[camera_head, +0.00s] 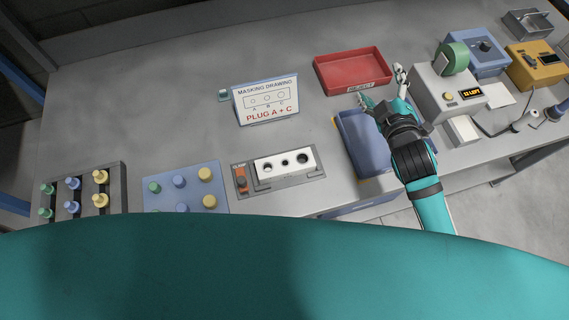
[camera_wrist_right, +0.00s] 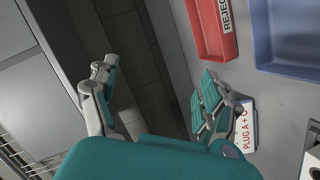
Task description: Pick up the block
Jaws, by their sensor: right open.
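The block (camera_head: 285,162) is white with three dark holes along its top. It sits in a grey fixture (camera_head: 262,187) with an orange part at its left, near the front edge of the bench in the head view. My right gripper (camera_head: 381,86) is open and empty, well right of the block and further back, over the area by the blue bin and the red tray. In the right wrist view, its two fingers (camera_wrist_right: 157,84) are spread wide with nothing between them. A partly cut-off white piece at the lower right edge there may be the block; I cannot tell. My left gripper is not in view.
A blue bin (camera_head: 361,140) stands between the block and my right arm. A red reject tray (camera_head: 352,70) lies behind it. A masking drawing sign (camera_head: 267,99) stands behind the block. Coloured plugs stand on a blue plate (camera_head: 185,187) and a grey rack at left. Devices fill the right.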

